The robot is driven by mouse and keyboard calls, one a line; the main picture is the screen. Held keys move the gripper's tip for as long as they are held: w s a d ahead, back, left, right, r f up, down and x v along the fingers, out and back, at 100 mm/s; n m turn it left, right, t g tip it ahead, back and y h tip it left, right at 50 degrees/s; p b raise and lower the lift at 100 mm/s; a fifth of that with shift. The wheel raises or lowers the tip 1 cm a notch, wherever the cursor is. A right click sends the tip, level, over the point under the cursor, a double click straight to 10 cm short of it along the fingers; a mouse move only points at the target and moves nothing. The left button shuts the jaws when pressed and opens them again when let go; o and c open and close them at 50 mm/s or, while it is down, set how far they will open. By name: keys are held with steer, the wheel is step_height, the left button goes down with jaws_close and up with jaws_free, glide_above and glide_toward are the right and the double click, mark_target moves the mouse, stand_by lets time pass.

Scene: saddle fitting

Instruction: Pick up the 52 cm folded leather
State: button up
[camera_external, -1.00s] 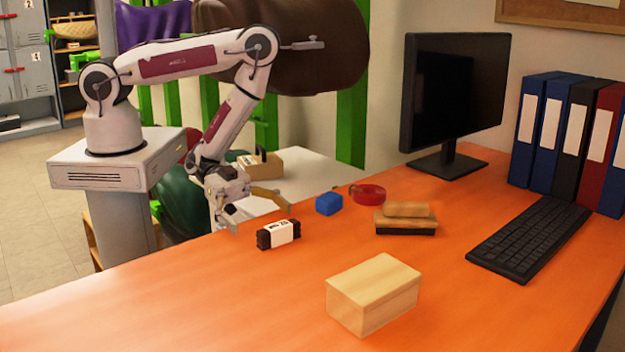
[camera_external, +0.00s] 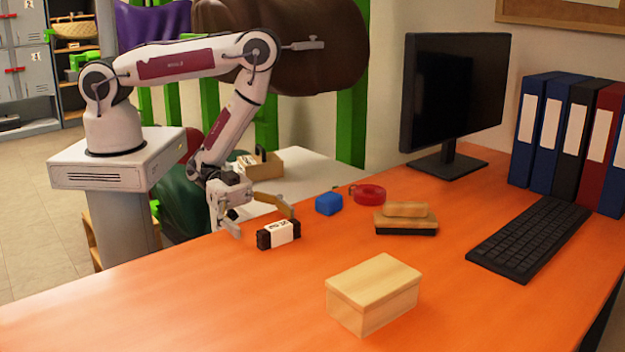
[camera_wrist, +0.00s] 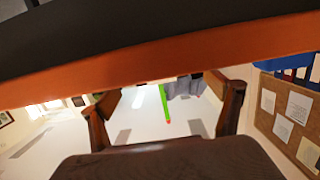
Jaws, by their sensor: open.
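A dark folded piece with a white label (camera_external: 278,233) lies near the far left edge of the orange desk in the external view. I take it for the folded leather; its label is too small to read surely. My gripper (camera_external: 264,220) is open just behind and above it, one finger to its left and the other above its right side. I cannot tell whether a finger touches it. In the wrist view my open gripper (camera_wrist: 165,112) shows two brown fingers with nothing clearly between them; the labelled piece cannot be made out there.
A blue block (camera_external: 329,203), a red tape roll (camera_external: 368,193) and a wooden-backed brush (camera_external: 405,218) lie to the right. A wooden box (camera_external: 373,292) stands in front. A monitor (camera_external: 455,95), keyboard (camera_external: 530,237) and several binders are farther right. The desk's front left is clear.

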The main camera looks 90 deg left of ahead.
mark_target(279, 231)
steer(key=shift+w+d, duration=0.2)
steer(key=shift+d, duration=0.05)
stand_by(0.3)
steer(key=shift+x, duration=2.6)
steer(key=shift+r, duration=0.15)
steer(key=c, duration=1.3)
